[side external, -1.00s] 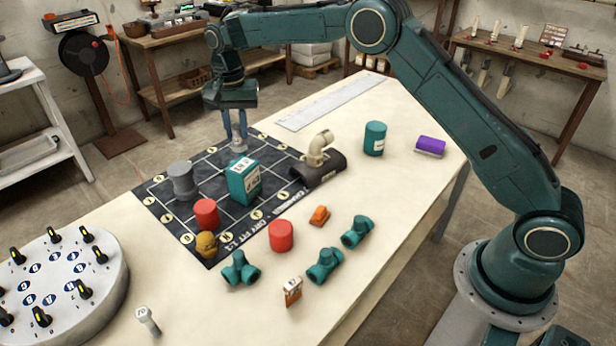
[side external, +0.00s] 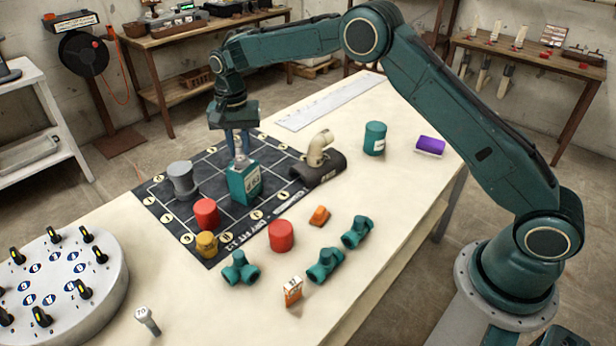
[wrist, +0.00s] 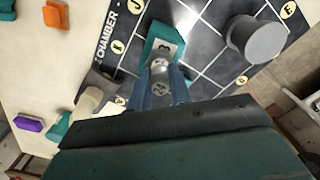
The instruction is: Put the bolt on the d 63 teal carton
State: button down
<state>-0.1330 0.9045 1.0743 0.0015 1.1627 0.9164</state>
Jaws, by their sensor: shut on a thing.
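The teal carton (side external: 244,187) stands upright on the dark gridded mat (side external: 158,205), with white markings on its front. In the wrist view the carton (wrist: 160,42) lies just beyond my fingertips. My gripper (side external: 238,150) is shut on a grey bolt (side external: 241,162), right over the carton's top. The bolt also shows between my fingers in the wrist view (wrist: 159,68), with its numbered head towards the camera. The bolt's lower end overlaps the carton's top in the side view. I cannot tell whether they touch.
On the mat are a grey flanged piece (side external: 182,181), a red cylinder (side external: 206,214) and a yellow piece (side external: 206,244). A beige elbow (side external: 319,148) on a dark saddle stands right of the carton. Teal fittings (side external: 325,266) and another bolt (side external: 147,320) lie nearer the front.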

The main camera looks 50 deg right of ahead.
aim_at(238, 142)
jog(key=shift+f, duration=0.1)
jog(key=c, duration=1.3)
grip_release()
notch_tip(238, 142, up, 12)
jog(key=shift+r, duration=0.15)
